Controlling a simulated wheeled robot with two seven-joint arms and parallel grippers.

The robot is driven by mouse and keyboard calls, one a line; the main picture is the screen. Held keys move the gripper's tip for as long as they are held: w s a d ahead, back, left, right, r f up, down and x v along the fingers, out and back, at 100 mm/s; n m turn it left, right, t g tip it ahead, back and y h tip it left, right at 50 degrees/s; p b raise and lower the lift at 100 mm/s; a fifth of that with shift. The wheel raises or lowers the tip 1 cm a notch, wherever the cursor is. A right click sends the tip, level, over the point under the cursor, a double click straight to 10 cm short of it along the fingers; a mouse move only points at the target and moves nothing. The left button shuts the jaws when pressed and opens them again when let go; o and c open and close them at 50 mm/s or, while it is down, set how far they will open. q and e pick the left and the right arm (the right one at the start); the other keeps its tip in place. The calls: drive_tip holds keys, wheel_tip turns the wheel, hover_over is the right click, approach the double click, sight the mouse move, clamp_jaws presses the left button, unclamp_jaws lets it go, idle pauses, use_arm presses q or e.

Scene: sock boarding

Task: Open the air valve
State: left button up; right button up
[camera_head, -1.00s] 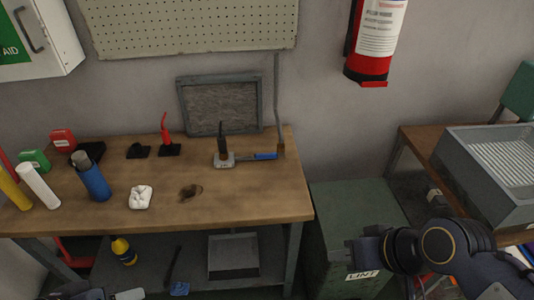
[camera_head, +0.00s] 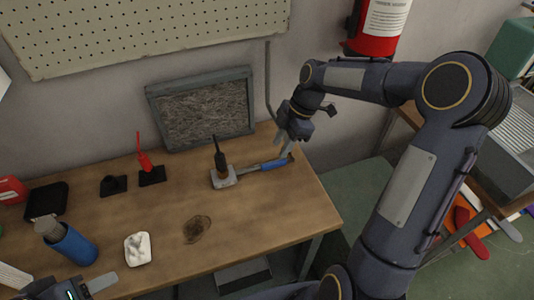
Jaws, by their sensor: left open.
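A thin grey pipe (camera_head: 267,85) runs down the wall to the back right of the workbench. A blue-handled part (camera_head: 274,164) lies at its foot and may be the air valve's lever; it is too small to be sure. My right gripper (camera_head: 287,150) points down at the right end of the blue part, with its fingertips close to it. I cannot tell whether they touch it or how far apart they are. My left gripper (camera_head: 96,287) is open at the bottom left, over the front of the bench, partly out of frame.
A black-handled tool on a metal base (camera_head: 222,176) stands left of the blue part. A red-nozzled item (camera_head: 145,165), a blue cylinder (camera_head: 68,243) and a white crumpled item (camera_head: 137,249) are on the workbench (camera_head: 250,215). A framed filter panel (camera_head: 205,108) leans behind.

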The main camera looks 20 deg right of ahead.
sight(272, 164)
drive_tip(key=x, duration=0.6)
drive_tip(key=shift+a+f, duration=0.15)
drive_tip(key=shift+f, duration=0.05)
clamp_jaws()
